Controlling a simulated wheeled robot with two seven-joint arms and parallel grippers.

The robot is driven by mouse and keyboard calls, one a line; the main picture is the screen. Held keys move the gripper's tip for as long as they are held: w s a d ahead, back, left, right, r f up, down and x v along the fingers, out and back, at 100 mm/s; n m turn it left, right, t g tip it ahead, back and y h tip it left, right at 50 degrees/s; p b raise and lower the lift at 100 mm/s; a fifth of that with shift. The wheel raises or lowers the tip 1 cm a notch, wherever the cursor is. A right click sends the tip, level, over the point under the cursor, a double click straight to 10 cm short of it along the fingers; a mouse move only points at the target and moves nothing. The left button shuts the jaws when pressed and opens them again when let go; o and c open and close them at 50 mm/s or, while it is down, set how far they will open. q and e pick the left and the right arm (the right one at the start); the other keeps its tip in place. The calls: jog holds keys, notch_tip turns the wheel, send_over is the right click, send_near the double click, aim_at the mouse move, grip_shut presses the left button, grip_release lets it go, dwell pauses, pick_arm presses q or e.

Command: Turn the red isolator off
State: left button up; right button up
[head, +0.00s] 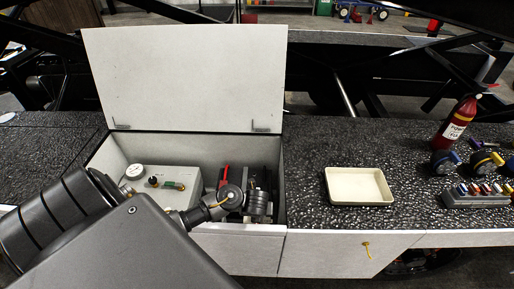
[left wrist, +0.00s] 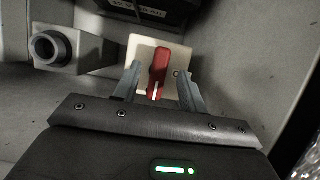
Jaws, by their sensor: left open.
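The red isolator handle (left wrist: 158,66) shows in the left wrist view, mounted on a cream plate (left wrist: 140,52) inside the grey box. It lies roughly upright in the picture, with a pale mark near its lower end. My left gripper (left wrist: 159,73) is open, with one finger on each side of the handle; I cannot tell whether they touch it. In the head view my left arm reaches into the open box (head: 284,190), and its wrist (head: 232,197) hides part of the inside. A red part (head: 224,174) shows there; I cannot tell whether it is the isolator. My right gripper is not in view.
The box lid (head: 185,75) stands open at the back. A grey unit with a gauge (head: 160,180) fills the box's left side. A cream tray (head: 358,186), a red extinguisher (head: 456,124) and a rack (head: 475,200) stand to the right. A black block (left wrist: 145,14) is near the handle.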

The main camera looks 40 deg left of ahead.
pick_arm(q)
jog(key=shift+b+x, duration=0.3)
jog(key=shift+x, duration=0.95)
jog(key=shift+c, duration=0.4)
grip_shut()
